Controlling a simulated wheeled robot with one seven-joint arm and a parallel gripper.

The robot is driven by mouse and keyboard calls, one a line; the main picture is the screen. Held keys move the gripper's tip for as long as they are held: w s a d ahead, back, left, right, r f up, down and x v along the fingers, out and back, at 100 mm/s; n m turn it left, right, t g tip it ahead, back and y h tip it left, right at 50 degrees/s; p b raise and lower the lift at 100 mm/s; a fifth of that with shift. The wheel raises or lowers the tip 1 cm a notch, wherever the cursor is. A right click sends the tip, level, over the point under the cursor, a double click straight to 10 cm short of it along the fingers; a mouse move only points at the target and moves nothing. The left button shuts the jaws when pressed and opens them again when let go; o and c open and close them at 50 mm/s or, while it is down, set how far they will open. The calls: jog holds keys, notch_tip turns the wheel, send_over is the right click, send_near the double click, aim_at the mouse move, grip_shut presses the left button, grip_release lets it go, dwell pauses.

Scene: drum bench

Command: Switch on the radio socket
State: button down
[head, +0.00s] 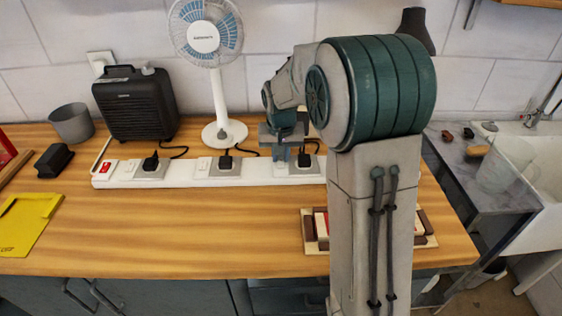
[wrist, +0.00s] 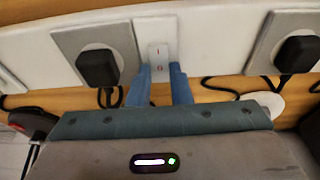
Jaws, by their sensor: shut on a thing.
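A long white power strip (head: 255,178) lies along the bench with black plugs in its grey sockets. In the wrist view a white rocker switch (wrist: 159,58) marked I and O sits between two of these sockets. My gripper (head: 280,155) is down at the strip, just left of the right-hand plug (head: 304,160). In the wrist view my blue fingers (wrist: 161,80) are at the near edge of this switch, and my gripper is shut on it. Which way the rocker is tipped is too small to tell. I cannot make out the radio; my arm hides part of the bench.
A red switch (head: 106,168) is at the strip's left end. A black heater (head: 137,104), a white fan (head: 215,85) and a grey cup (head: 71,123) stand behind. A yellow item (head: 27,222) lies at left. Cables run behind the strip. The front middle of the bench is clear.

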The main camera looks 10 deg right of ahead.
dwell(0.3)
jog(key=c, duration=1.3)
grip_release()
jog(key=v, duration=1.4)
jog(key=shift+s+a, duration=0.15)
jog(key=shift+s, duration=0.1)
jog(key=s+f, duration=0.3)
jog(key=s, duration=0.4)
jog(key=s+f+n, duration=0.1)
jog(key=s+f, duration=0.1)
jog(key=s, duration=0.6)
jog(key=s+f+n, duration=0.1)
jog(key=s+f, duration=0.2)
jog(key=s, duration=0.5)
jog(key=shift+s+d+f, duration=0.1)
jog(key=shift+d+f, duration=0.2)
